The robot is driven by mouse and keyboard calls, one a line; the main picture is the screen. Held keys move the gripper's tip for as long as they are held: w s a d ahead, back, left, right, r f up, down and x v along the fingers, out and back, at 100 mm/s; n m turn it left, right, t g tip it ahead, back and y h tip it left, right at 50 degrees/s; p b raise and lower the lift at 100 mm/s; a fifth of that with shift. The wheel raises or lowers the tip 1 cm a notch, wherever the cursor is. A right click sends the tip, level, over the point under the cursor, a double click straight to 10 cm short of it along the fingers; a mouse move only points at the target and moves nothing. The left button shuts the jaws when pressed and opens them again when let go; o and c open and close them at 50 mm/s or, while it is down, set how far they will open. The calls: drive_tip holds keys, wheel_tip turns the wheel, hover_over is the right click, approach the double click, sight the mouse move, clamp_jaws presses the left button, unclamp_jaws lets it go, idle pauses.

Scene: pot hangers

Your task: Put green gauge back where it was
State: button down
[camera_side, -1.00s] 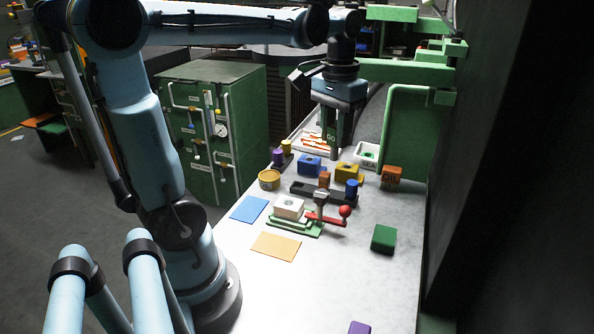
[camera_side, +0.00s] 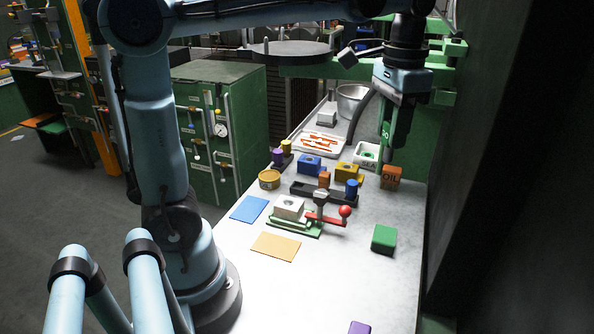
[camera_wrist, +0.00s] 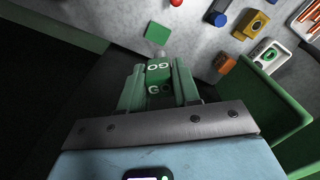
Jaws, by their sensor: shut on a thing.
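The green gauge (camera_wrist: 158,72) is a green block marked GO, with a grey tip. It is clamped between the green fingers of my gripper (camera_wrist: 159,84) in the wrist view. In the side view my gripper (camera_side: 391,152) is raised above the back right of the bench, near the orange OIL block, and the gauge's GO label (camera_side: 386,130) shows between the fingers. A white block with a green-ringed recess (camera_side: 366,154) stands just left of the gripper. It also shows in the wrist view (camera_wrist: 269,56).
The orange OIL block (camera_side: 391,177) stands below the gripper. A yellow block (camera_side: 348,172), a blue block (camera_side: 309,165) and a fixture with a red ball handle (camera_side: 345,211) lie to the left. A green block (camera_side: 384,238) is at the front right, with bare bench around it.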

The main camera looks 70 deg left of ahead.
drive_tip(key=s+f+n, duration=0.1)
drive_tip(key=s+f, duration=0.2)
drive_tip(key=f, duration=0.3)
drive_tip(key=shift+s+n, duration=0.25)
drive_tip(key=shift+n, duration=0.15)
drive_tip(key=shift+d, duration=0.1)
drive_tip(key=s+d+f+n, duration=0.2)
drive_tip(key=s+d+n, duration=0.25)
drive_tip(key=s, duration=0.45)
drive_tip(key=s+d+f+n, duration=0.1)
drive_tip(key=s+d+n, duration=0.35)
drive_tip(key=s, duration=0.45)
hover_over(304, 265)
wheel_tip(304, 265, down, 7)
drive_tip(key=shift+f, duration=2.15)
drive_tip(key=shift+f, duration=0.15)
drive_tip(key=c, duration=0.8)
unclamp_jaws()
